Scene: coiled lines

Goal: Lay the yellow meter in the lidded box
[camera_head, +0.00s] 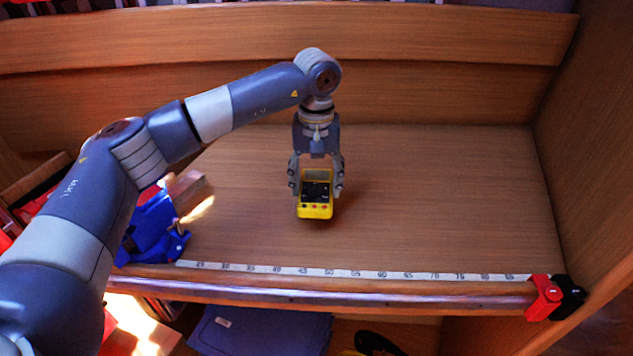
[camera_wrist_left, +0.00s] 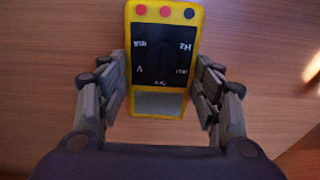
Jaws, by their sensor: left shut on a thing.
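The yellow meter (camera_head: 315,207) has a dark face and a row of jacks along one end. My left gripper (camera_head: 316,186) is shut on the meter by its two long sides, over the middle of the wooden shelf. In the left wrist view the meter (camera_wrist_left: 163,60) sits between the two fingers of the left gripper (camera_wrist_left: 163,95), jacks at the far end. I cannot tell whether the meter touches the shelf. No lidded box is clearly recognisable; a red box-like thing (camera_head: 38,196) at the left is partly hidden by my left arm. My right gripper is not in view.
A blue vise-like tool (camera_head: 158,230) and a wooden block (camera_head: 187,188) stand left on the shelf. A white measuring tape strip (camera_head: 330,272) runs along the front edge, with red and black clamps (camera_head: 548,297) at its right end. The shelf's right half is clear.

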